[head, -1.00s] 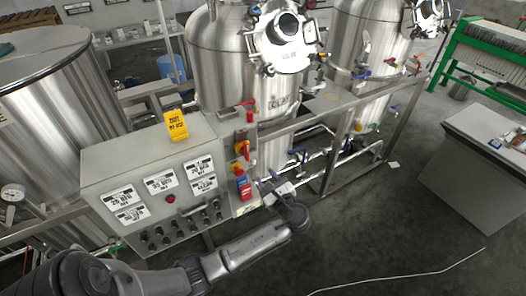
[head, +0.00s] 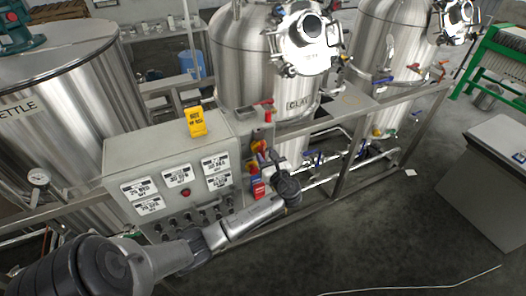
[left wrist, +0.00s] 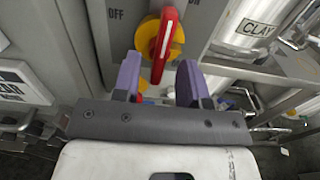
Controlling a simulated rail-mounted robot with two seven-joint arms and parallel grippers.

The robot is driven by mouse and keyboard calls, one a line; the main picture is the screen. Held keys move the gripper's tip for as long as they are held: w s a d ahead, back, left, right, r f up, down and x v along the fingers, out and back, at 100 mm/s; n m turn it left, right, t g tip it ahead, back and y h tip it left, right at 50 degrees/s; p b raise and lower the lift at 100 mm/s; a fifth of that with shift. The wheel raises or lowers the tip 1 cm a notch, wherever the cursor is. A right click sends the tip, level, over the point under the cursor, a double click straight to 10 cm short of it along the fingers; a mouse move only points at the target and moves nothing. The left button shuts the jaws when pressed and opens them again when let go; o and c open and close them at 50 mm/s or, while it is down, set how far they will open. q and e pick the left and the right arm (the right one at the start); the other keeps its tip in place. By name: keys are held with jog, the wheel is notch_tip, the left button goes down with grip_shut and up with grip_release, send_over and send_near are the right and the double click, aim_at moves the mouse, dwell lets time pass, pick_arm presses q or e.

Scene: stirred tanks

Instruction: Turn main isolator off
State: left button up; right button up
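A rotary switch with a red handle on a yellow disc, apparently the main isolator, is in the upper middle of the left wrist view (left wrist: 160,40). OFF is printed to its left and a partly cut-off ON to its right. The handle stands near upright, its top leaning slightly right. Contact cannot be told. My right gripper is not in view.
The grey control box (head: 150,150) carries gauge labels, knobs and a yellow tag (head: 196,121). A red-and-blue switch (head: 258,188) sits below the isolator. Steel tanks (head: 255,60) and pipework stand behind. Open floor (head: 390,230) lies at right.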

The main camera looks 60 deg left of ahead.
aim_at(264, 153)
pick_arm(q)
jog(key=shift+w+a, duration=0.15)
jog(key=shift+a, duration=1.4)
jog(key=c, duration=0.7)
